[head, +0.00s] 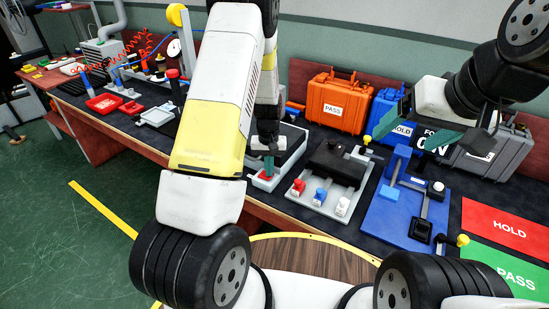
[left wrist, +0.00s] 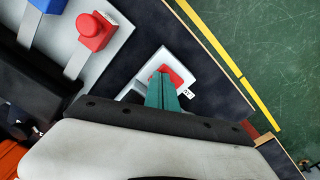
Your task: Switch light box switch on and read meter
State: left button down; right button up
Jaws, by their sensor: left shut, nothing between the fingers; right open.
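A small white box with a red rocker switch (head: 266,174) stands near the front edge of the bench; the switch also shows in the left wrist view (left wrist: 174,73). My left gripper (head: 269,163) is shut and empty, with its teal fingertips at the switch, partly covering it; its fingers show in the left wrist view (left wrist: 162,92). I cannot tell whether the fingertips touch the switch or which way it is set. A round white dial (head: 146,46) stands further left, too small to read. My right gripper (head: 438,132) is open and empty, raised above the right side of the bench.
A grey plate (head: 318,205) with red, blue and white knobs lies just right of the switch box. A blue fixture (head: 395,222) is further right, before red HOLD (head: 507,224) and green PASS mats. An orange PASS case (head: 337,103) and other cases stand behind.

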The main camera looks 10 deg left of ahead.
pick_arm(q)
jog(key=shift+f, duration=0.3)
jog(key=shift+r, duration=3.5)
jog(key=s+d+r+t+h, duration=0.1)
jog(key=s+r, duration=0.3)
jog(key=r, duration=0.6)
jog(key=s+d+r+t+h, duration=0.15)
jog(key=s+r, duration=0.25)
jog(key=r, duration=0.6)
jog(key=s+r+m+t, duration=0.1)
jog(key=s+r, duration=0.3)
jog(key=s, duration=0.4)
jog(key=s+r+m+t, duration=0.1)
jog(key=s+r+t, duration=0.1)
jog(key=s+r, duration=0.3)
jog(key=s, duration=0.3)
jog(key=shift+s+a+m+t, duration=0.15)
jog(key=shift+m+t, duration=0.15)
jog(key=shift+t, duration=0.05)
